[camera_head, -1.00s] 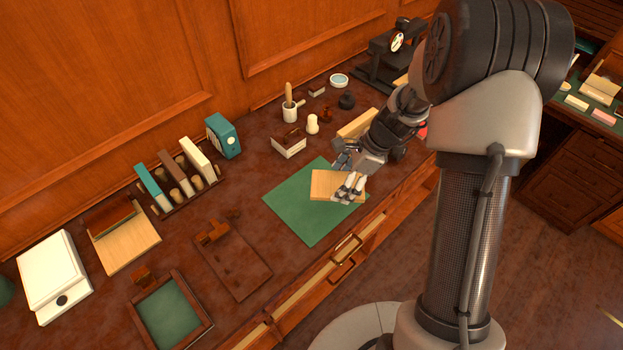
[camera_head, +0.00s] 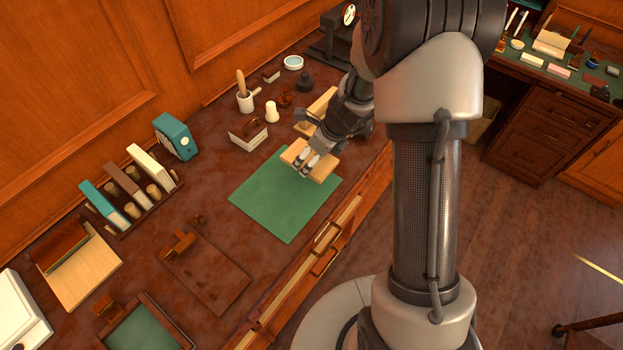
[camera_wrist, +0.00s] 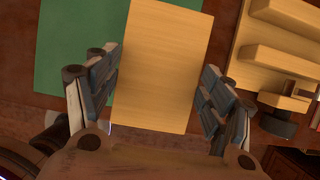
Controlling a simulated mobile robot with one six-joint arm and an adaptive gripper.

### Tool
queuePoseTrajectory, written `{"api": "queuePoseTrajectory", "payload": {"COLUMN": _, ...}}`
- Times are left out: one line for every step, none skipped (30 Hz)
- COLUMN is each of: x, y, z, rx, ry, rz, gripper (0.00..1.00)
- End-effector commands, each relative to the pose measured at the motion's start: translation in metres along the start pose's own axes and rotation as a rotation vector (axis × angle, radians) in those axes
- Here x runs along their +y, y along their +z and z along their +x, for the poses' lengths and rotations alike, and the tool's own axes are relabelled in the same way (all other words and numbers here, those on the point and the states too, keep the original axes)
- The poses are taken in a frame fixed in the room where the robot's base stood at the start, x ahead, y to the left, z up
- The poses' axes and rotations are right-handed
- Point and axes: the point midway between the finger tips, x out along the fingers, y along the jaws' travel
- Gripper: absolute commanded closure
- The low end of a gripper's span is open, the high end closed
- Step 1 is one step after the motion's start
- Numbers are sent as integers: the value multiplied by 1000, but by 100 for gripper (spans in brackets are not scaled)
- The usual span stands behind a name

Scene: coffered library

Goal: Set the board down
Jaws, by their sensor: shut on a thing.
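The board is a plain pale wooden rectangle (camera_head: 325,168), held over the far right corner of the green mat (camera_head: 280,205). My gripper (camera_head: 308,161) is shut on it, its fingers partly covering the board. In the wrist view the board (camera_wrist: 160,60) lies between the two fingers (camera_wrist: 160,98), with the green mat (camera_wrist: 70,45) below it on the left. I cannot tell whether the board touches the mat or hangs a little above it.
A pale wooden stand with ledges (camera_wrist: 265,68) is close to the right of the board. A small open box (camera_head: 248,137), a white cylinder (camera_head: 271,112) and a mortar with pestle (camera_head: 244,100) stand behind the mat. Most of the mat is bare.

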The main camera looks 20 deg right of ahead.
Motion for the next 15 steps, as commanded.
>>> {"api": "queuePoseTrajectory", "payload": {"x": 0, "y": -6, "z": 15, "rx": 0, "ry": 1, "rz": 2, "gripper": 52}}
{"api": "queuePoseTrajectory", "payload": {"x": 0, "y": -8, "z": 20, "rx": 0, "ry": 1, "rz": 0, "gripper": 52}}
{"api": "queuePoseTrajectory", "payload": {"x": 0, "y": -10, "z": 24, "rx": 0, "ry": 0, "rz": 1, "gripper": 52}}
{"api": "queuePoseTrajectory", "payload": {"x": 0, "y": -11, "z": 27, "rx": 0, "ry": 0, "rz": 0, "gripper": 52}}
{"api": "queuePoseTrajectory", "payload": {"x": 0, "y": -12, "z": 29, "rx": -1, "ry": -1, "rz": -1, "gripper": 52}}
{"api": "queuePoseTrajectory", "payload": {"x": -1, "y": -12, "z": 30, "rx": -1, "ry": -1, "rz": -1, "gripper": 52}}
{"api": "queuePoseTrajectory", "payload": {"x": -1, "y": -12, "z": 31, "rx": -2, "ry": -2, "rz": 0, "gripper": 52}}
{"api": "queuePoseTrajectory", "payload": {"x": -1, "y": -13, "z": 32, "rx": -2, "ry": -2, "rz": 0, "gripper": 52}}
{"api": "queuePoseTrajectory", "payload": {"x": -1, "y": -14, "z": 34, "rx": -2, "ry": -1, "rz": 0, "gripper": 52}}
{"api": "queuePoseTrajectory", "payload": {"x": -1, "y": -15, "z": 37, "rx": -1, "ry": -1, "rz": -1, "gripper": 52}}
{"api": "queuePoseTrajectory", "payload": {"x": 0, "y": -16, "z": 40, "rx": -1, "ry": -1, "rz": -1, "gripper": 52}}
{"api": "queuePoseTrajectory", "payload": {"x": 0, "y": -18, "z": 45, "rx": 0, "ry": 0, "rz": -1, "gripper": 52}}
{"api": "queuePoseTrajectory", "payload": {"x": 0, "y": -20, "z": 50, "rx": 0, "ry": 0, "rz": 1, "gripper": 52}}
{"api": "queuePoseTrajectory", "payload": {"x": 0, "y": -23, "z": 55, "rx": 0, "ry": 0, "rz": 0, "gripper": 52}}
{"api": "queuePoseTrajectory", "payload": {"x": 0, "y": -25, "z": 62, "rx": 0, "ry": 1, "rz": -1, "gripper": 52}}
